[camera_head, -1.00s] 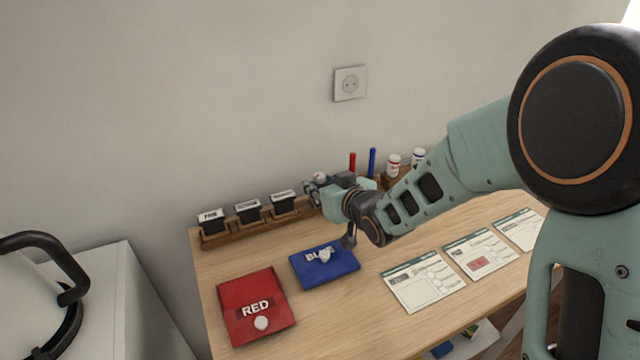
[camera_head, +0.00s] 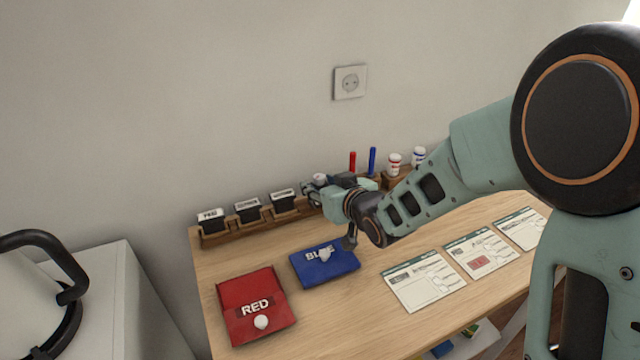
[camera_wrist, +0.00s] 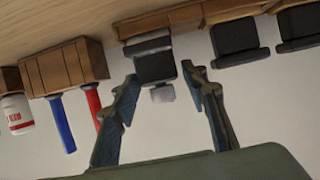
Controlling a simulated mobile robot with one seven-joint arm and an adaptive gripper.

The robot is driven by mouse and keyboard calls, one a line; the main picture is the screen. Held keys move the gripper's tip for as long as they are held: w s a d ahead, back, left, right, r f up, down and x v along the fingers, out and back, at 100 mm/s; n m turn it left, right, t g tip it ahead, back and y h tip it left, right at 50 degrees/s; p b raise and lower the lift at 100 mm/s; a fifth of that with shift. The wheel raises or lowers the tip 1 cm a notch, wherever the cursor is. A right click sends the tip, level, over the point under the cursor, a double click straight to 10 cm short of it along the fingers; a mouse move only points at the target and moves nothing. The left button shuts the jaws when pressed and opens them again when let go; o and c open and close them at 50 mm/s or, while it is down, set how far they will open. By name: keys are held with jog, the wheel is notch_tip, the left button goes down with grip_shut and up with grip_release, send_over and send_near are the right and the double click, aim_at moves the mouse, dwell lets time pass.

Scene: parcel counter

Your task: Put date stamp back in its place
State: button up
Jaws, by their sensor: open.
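A black stamp with a grey block at its end (camera_wrist: 155,68) sits at a slot of the wooden rack (camera_wrist: 143,24) in the wrist view. It differs from the plain black stamps beside it and appears to be the date stamp; its label is not readable. My gripper (camera_wrist: 160,76) is open, with one finger on each side of this stamp. A gap shows between it and each finger. In the head view my gripper (camera_head: 311,190) is at the right part of the rack (camera_head: 240,232) and hides this stamp.
Three other black stamps (camera_head: 247,210) stand in the rack to the left. A red marker (camera_head: 352,161), a blue marker (camera_head: 372,160) and white bottles (camera_head: 394,163) stand to the right. Blue (camera_head: 340,272) and red (camera_head: 238,328) pads and paper forms (camera_head: 408,294) lie on the table.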

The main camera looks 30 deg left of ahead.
jog(key=shift+p+v, duration=0.55)
jog(key=shift+v, duration=1.95)
jog(key=o, duration=0.5)
jog(key=shift+o, duration=0.2)
jog(key=v, duration=0.7)
jog(key=shift+s+d, duration=0.15)
jog(key=shift+s, duration=0.05)
